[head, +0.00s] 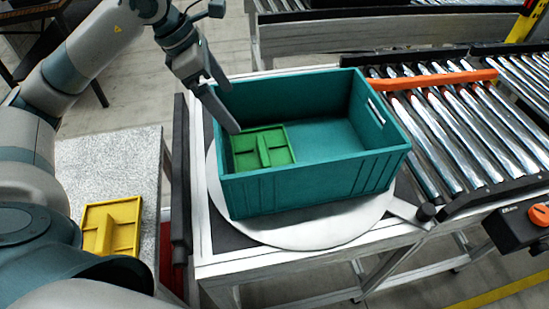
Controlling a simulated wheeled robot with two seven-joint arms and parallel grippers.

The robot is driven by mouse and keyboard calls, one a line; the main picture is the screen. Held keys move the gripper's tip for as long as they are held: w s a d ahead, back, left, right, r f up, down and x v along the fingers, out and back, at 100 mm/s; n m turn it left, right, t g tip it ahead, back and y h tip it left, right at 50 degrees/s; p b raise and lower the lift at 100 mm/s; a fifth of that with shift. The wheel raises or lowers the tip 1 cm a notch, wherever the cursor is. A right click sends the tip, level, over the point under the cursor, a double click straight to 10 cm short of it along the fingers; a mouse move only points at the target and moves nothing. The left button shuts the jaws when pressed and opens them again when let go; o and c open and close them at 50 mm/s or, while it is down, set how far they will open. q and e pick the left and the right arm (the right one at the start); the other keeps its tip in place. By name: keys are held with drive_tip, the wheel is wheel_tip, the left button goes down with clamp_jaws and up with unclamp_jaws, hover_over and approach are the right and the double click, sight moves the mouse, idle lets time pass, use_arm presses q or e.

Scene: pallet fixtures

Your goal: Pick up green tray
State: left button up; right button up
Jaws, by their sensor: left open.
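The green tray (262,148) is a small divided tray lying flat inside a teal crate (310,180), at the crate's left end. My left gripper (228,108) is above the crate's left rim, with its fingers spread apart and pointing down. One finger reaches down close to the tray's left edge; I cannot tell whether it touches. Nothing shows between the fingers. My right gripper is not in view.
The crate stands on a round white plate (300,237) on a frame table. A roller conveyor (440,120) with an orange bar (435,80) runs at the right. A yellow divided tray (112,228) lies on a speckled grey surface (130,170) at the left.

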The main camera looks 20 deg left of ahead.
use_arm(q)
drive_tip(key=p, duration=0.2)
approach(262, 150)
drive_tip(key=p+x, duration=0.3)
drive_tip(key=x, duration=0.1)
drive_tip(key=shift+w+d+f+p, duration=0.1)
drive_tip(key=shift+w+f+p, duration=0.05)
drive_tip(key=shift+f+p, duration=0.2)
drive_tip(key=p+x, duration=0.1)
drive_tip(key=x, duration=0.2)
drive_tip(key=shift+w+d+f+p, duration=0.15)
drive_tip(key=shift+f+p, duration=0.15)
drive_tip(key=shift+f, duration=0.2)
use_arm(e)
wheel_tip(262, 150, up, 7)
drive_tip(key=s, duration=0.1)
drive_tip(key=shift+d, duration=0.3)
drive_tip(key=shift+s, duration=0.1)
